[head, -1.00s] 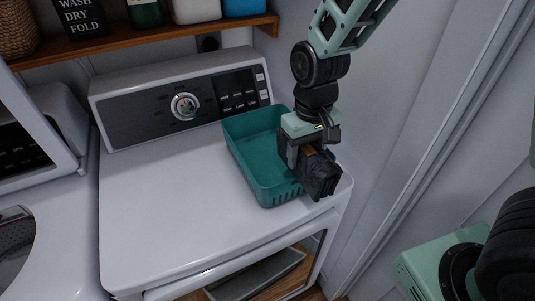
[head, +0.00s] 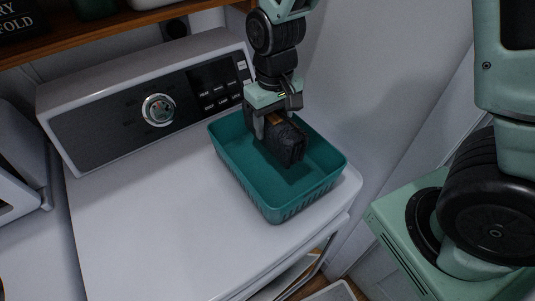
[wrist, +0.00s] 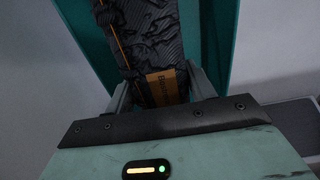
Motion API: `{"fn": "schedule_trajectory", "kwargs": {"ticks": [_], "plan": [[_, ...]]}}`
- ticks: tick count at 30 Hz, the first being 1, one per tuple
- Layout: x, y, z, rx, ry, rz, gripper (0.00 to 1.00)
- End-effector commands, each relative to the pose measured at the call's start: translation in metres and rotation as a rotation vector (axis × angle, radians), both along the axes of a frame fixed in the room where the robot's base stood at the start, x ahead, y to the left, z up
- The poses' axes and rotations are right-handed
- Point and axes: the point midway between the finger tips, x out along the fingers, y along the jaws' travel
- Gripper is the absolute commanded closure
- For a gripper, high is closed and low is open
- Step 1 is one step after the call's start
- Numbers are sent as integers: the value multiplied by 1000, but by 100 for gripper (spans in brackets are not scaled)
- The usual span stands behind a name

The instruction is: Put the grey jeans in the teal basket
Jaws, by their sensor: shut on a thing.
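The dark grey jeans (head: 283,138) are a folded bundle with a tan label, gripped by my gripper (head: 271,124). The teal basket (head: 277,205) stands on the white dryer top, near its right side. In the head view my gripper and the jeans are over the basket's opening, toward its back. I cannot tell whether the jeans touch the basket floor. In the wrist view the jeans (wrist: 150,45) sit between the two fingers (wrist: 158,92), with teal basket wall (wrist: 210,35) on both sides.
The white dryer (head: 165,215) has a control panel with a round knob (head: 158,110) behind the basket. A wooden shelf (head: 110,36) runs above at the back left. A wall (head: 365,75) is close on the right. The dryer top left of the basket is clear.

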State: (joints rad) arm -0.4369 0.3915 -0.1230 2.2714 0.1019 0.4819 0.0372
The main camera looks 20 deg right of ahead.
Motion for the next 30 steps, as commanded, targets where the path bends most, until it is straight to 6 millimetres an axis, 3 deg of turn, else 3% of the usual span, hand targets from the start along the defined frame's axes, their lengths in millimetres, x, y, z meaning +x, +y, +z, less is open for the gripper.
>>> {"fn": "schedule_trajectory", "kwargs": {"ticks": [6, 21, 30], "plan": [[-1, 0, -35, -2, 6, 0, 87], [-1, 0, -85, -2, 4, -1, 87], [0, 0, -92, 0, 0, 0, 87]]}}
